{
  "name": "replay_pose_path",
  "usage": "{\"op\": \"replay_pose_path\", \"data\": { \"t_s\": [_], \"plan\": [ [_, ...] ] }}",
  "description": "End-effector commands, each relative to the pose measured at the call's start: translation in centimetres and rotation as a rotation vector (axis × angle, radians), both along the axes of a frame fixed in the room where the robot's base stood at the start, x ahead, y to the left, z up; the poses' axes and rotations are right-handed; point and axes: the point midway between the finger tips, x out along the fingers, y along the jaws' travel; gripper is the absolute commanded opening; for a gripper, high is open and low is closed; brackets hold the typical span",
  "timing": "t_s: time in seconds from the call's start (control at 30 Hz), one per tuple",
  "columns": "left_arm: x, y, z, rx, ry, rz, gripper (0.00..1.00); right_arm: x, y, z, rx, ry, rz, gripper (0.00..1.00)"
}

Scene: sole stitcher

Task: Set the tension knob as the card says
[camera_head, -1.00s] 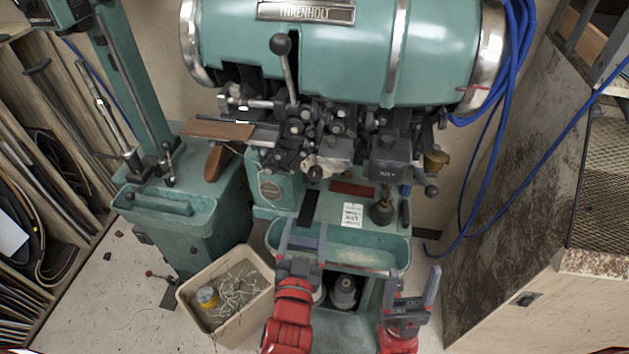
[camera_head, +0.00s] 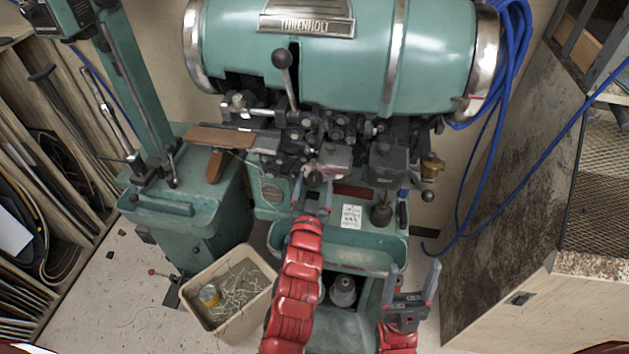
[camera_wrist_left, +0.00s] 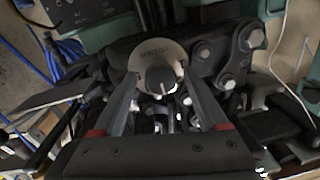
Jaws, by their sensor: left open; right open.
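The tension knob (camera_wrist_left: 157,80) is a round dark knob with a pale pointer line, in front of a light lettered dial plate (camera_wrist_left: 160,52) in the left wrist view. My left gripper (camera_wrist_left: 158,84) is open, its fingers on either side of the knob; I cannot tell whether they touch it. In the head view my left gripper (camera_head: 313,190) is below the machine's front mechanism. The white card (camera_head: 351,216) lies on the green shelf to its right; its writing is too small to read. My right gripper (camera_head: 412,281) is open and empty at the lower right.
The green stitcher (camera_head: 340,60) fills the back, with a ball-topped lever (camera_head: 282,58) above the mechanism. A dark oil can (camera_head: 381,212) stands right of the card. A bin of scraps (camera_head: 245,317) stands on the floor at left. A wooden cabinet (camera_head: 500,315) bounds the right.

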Motion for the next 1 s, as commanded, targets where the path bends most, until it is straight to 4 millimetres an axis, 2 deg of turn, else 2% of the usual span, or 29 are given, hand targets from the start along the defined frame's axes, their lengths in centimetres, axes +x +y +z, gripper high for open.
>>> {"op": "replay_pose_path", "data": {
  "t_s": [0.2,0.6,1.0],
  "plan": [
    [0.01,0.01,0.02,-0.001,-0.001,0.0,0.74,0.0,0.0,-0.02,0.0,0.0,0.0,0.69],
    [0.0,0.01,0.08,-0.001,-0.002,0.001,0.02,0.0,0.0,-0.01,0.0,0.0,0.0,0.69],
    [0.0,-0.01,-0.06,0.052,-0.015,0.0,0.0,0.0,0.0,-0.81,0.0,0.0,0.0,0.69]
  ]
}}
